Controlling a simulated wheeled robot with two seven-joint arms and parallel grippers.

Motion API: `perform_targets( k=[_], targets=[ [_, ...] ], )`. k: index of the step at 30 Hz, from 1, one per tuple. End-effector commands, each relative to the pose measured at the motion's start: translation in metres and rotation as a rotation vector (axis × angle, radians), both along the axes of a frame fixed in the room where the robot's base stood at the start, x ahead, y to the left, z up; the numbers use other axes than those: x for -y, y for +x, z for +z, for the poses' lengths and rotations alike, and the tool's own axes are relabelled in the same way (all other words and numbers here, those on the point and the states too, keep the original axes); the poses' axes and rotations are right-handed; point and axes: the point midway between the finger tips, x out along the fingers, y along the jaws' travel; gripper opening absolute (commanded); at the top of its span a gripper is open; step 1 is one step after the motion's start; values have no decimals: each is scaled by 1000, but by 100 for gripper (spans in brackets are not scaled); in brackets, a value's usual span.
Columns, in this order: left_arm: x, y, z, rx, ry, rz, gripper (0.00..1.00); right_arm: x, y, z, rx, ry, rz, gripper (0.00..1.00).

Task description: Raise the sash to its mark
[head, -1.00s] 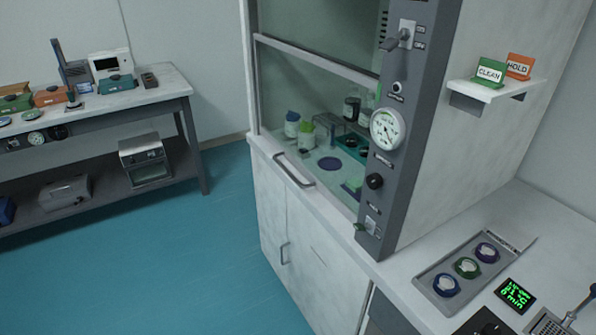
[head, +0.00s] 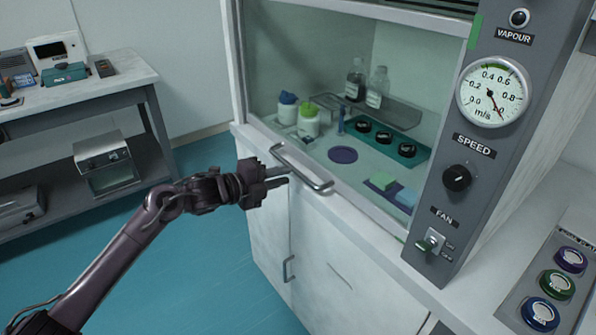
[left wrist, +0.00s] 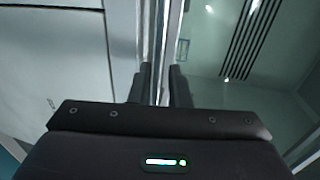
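The fume hood's glass sash (head: 285,75) is down, its bottom edge at the front sill. A grey bar handle (head: 312,181) stands out at the front below the glass. A green strip (head: 475,32) runs along the left edge of the control post, high up. My left gripper (head: 286,175) is at the left part of the handle, fingers apart. In the left wrist view the two fingers (left wrist: 159,82) show a gap with a pale bar lying in line between them; whether they touch it I cannot tell. My right gripper is out of view.
The control post carries a speed gauge (head: 493,92), a knob (head: 457,178) and a fan switch (head: 431,243). Bottles and a teal tray (head: 408,156) stand behind the glass. A side bench (head: 120,82) is at left; blue floor between is clear.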

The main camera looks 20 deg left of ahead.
Motion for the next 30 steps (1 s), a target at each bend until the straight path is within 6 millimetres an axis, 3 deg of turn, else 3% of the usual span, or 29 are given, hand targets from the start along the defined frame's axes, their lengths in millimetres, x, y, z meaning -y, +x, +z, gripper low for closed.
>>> perform_targets(
  k=[6,11,20,25,30],
  targets=[
    [22,29,-5,0,-5,2,17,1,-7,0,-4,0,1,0],
    [31,41,-9,0,-3,3,17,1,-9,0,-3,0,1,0],
    [33,44,-11,-1,-1,2,17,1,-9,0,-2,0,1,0],
    [33,43,-11,-1,-2,4,0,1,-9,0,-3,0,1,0],
    [33,43,-11,-1,-2,4,0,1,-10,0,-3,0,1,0]
  ],
)
